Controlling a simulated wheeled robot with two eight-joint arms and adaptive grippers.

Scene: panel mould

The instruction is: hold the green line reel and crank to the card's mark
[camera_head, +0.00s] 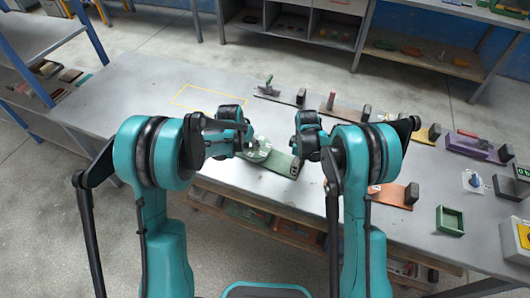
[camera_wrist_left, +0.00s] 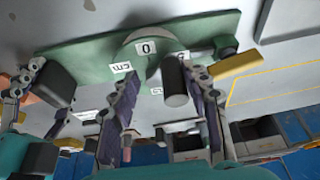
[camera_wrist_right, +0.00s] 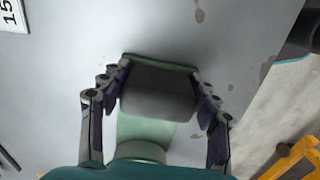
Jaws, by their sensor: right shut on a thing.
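The green line reel (camera_head: 280,163) lies on the near part of the table; its long green base (camera_wrist_left: 90,55) carries a pale dial labelled 0 and small tags reading cm. A dark grey cylindrical crank knob (camera_wrist_left: 174,82) stands up from the dial. My left gripper (camera_head: 244,143) is open, its fingers (camera_wrist_left: 168,112) on either side of the knob; contact cannot be told. My right gripper (camera_head: 303,150) is shut on the dark grey block (camera_wrist_right: 157,92) at the end of the reel's base. A white card reading 15 (camera_wrist_right: 12,14) lies on the table nearby.
Other boards with end blocks stand to the back and right, including an orange one (camera_head: 396,194) and a purple one (camera_head: 472,147). A green tray (camera_head: 450,221) sits at the right. A yellow outline (camera_head: 207,97) marks bare table at the back left.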

